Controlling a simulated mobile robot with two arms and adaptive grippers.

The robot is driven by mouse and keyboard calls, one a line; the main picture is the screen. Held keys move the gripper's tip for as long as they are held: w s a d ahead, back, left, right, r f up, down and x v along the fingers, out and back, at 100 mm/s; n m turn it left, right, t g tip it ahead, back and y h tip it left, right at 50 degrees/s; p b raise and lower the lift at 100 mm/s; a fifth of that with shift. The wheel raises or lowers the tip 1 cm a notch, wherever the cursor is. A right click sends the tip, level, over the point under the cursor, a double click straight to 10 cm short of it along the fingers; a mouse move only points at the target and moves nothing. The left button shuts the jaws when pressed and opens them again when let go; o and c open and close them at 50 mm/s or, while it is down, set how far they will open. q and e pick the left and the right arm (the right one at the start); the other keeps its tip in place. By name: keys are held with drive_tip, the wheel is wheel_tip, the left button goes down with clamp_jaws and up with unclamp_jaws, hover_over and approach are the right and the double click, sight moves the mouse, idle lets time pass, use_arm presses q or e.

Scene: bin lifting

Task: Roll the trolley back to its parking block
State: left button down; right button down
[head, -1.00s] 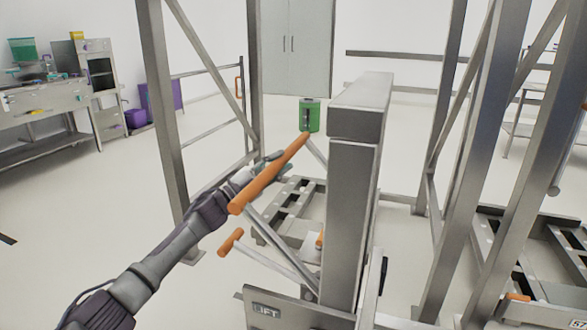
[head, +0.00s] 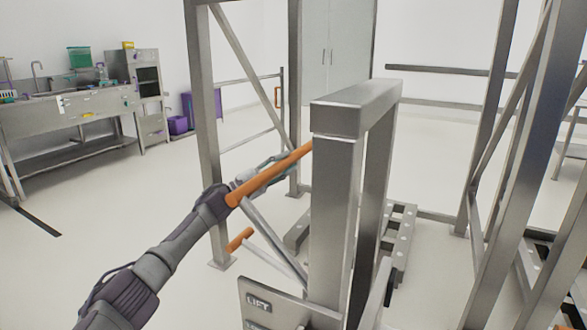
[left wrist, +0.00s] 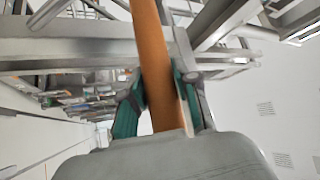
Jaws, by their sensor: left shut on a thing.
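My left gripper (head: 262,178) is shut around a long orange handle bar (head: 275,174), with my arm coming in from the lower left. In the left wrist view, the green-padded fingers (left wrist: 160,100) lie on both sides of the orange bar (left wrist: 152,60). The bar's far end is hidden behind a grey steel post (head: 334,220). A shorter orange grip (head: 240,239) shows below it, beside a slanted grey strut (head: 272,240). I cannot tell the trolley's full outline or which part is the parking block. My right gripper is not in view.
A plate marked LIFT (head: 259,304) is at the bottom, by the grey post. Steel frame uprights stand left (head: 207,130) and right (head: 497,170). A perforated low steel frame (head: 398,240) lies behind the post. Open floor (head: 120,215) shows at the left.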

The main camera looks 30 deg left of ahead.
use_arm(q)
drive_tip(key=shift+d+r, duration=0.1)
drive_tip(key=shift+r, duration=0.05)
drive_tip(key=c, duration=1.3)
unclamp_jaws()
drive_tip(key=shift+d+h, duration=0.15)
drive_tip(key=shift+h, duration=0.15)
drive_tip(key=o, duration=0.5)
drive_tip(key=shift+d+m, duration=0.3)
drive_tip(key=shift+d, duration=0.05)
drive_tip(key=shift+c, duration=0.2)
drive_tip(key=shift+d, duration=0.4)
drive_tip(key=v, duration=1.2)
drive_tip(key=shift+a, duration=0.25)
drive_tip(key=shift+r, duration=0.1)
